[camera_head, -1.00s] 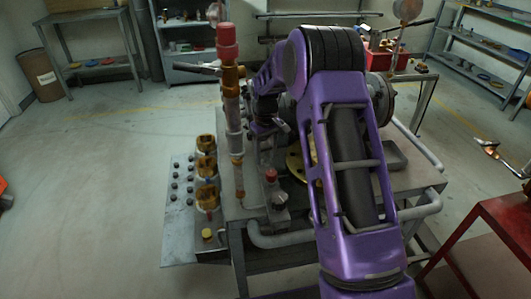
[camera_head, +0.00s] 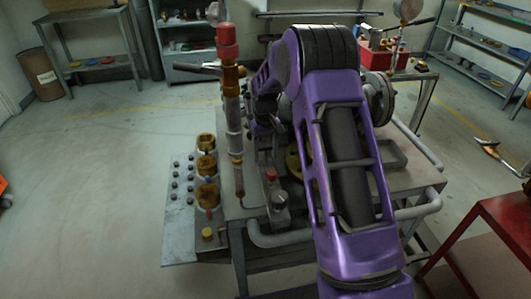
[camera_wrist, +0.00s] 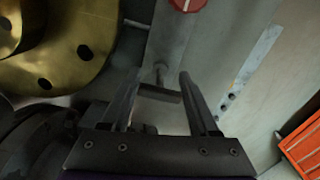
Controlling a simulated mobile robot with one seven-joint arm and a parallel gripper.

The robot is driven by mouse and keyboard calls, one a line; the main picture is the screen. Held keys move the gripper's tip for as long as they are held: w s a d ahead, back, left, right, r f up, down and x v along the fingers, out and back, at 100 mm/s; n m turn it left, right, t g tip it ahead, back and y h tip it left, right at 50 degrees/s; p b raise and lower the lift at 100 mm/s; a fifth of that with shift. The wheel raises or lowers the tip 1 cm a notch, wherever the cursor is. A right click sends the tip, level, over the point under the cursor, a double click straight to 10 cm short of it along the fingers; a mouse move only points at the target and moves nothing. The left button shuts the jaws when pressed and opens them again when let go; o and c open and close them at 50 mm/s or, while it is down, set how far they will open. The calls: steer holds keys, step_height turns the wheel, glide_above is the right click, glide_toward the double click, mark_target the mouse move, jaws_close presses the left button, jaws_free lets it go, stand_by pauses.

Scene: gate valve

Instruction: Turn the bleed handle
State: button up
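In the wrist view my gripper (camera_wrist: 157,82) is open, its two dark fingers apart. A small grey bar on a short stem, which looks like the bleed handle (camera_wrist: 160,92), lies between the fingers. I cannot tell whether either finger touches it. In the head view my purple arm reaches over the valve bench (camera_head: 405,180) and hides much of the valve. The gripper and the bar cannot be made out clearly there.
A brass flange (camera_wrist: 65,55) is close on the left in the wrist view, and a red round knob (camera_wrist: 187,4) is at the top. In the head view a red-topped vertical pipe (camera_head: 229,45) and several brass fittings (camera_head: 207,165) stand left of my arm.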

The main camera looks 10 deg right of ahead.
mark_target(265, 147)
steer(key=o, duration=0.3)
step_height(265, 147, up, 18)
steer(key=p, duration=0.1)
steer(key=shift+f+p, duration=0.25)
steer(key=shift+p, duration=0.1)
